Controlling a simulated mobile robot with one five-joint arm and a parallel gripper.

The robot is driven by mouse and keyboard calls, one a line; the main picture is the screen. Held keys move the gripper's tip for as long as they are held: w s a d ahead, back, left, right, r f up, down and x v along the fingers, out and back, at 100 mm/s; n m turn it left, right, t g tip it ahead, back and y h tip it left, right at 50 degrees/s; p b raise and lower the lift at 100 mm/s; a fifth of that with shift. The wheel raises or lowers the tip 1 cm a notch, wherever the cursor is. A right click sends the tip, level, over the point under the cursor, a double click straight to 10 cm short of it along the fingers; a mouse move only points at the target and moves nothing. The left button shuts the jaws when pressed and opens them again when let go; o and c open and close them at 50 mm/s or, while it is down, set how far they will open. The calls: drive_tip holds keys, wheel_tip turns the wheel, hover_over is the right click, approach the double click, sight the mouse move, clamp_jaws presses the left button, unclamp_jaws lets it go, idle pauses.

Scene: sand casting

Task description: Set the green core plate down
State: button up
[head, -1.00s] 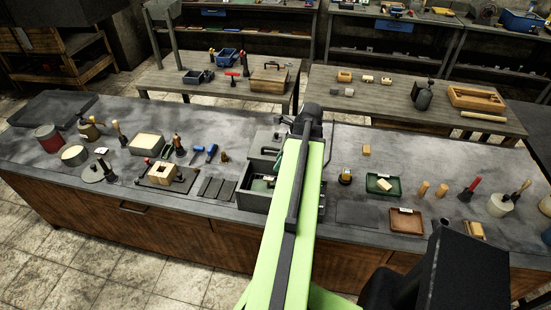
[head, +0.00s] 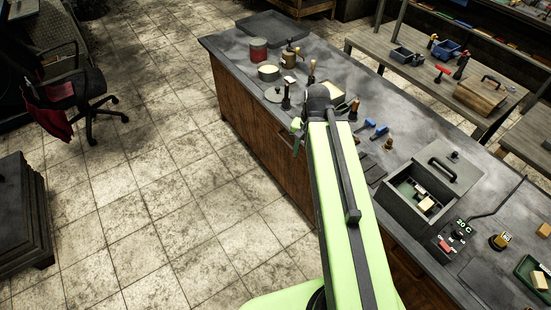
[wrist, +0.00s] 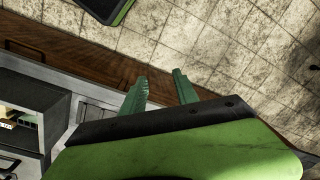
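My gripper (head: 297,138) hangs off the front edge of the long workbench, over the floor, partly hidden by my arm in the head view. In the wrist view its two green fingers (wrist: 160,90) are apart, with cabinet front and floor showing between them and nothing held. A green plate-like piece (head: 406,189) lies inside the open grey box (head: 391,205), beside a tan block (head: 426,204); I take it for the green core plate, partly hidden by the box walls. The box interior also shows at the left of the wrist view, well away from the fingers.
A green tray (head: 523,268) with a tan block stands at the right edge. A control unit reading 20 C (head: 455,236) sits beside the box. Blue-handled tools (head: 379,132) and tins (head: 258,50) occupy the bench.

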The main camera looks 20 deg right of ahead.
drive_tip(key=a+n+h, duration=0.1)
drive_tip(key=a+n, duration=0.6)
drive_tip(key=a, duration=0.4)
drive_tip(key=shift+w+a, duration=0.15)
drive_tip(key=shift+w, duration=0.05)
drive_tip(key=shift+f, duration=0.15)
wheel_tip(320, 180, down, 3)
drive_tip(key=b, duration=0.3)
drive_tip(key=shift+s+r, duration=0.1)
drive_tip(key=shift+r, duration=0.1)
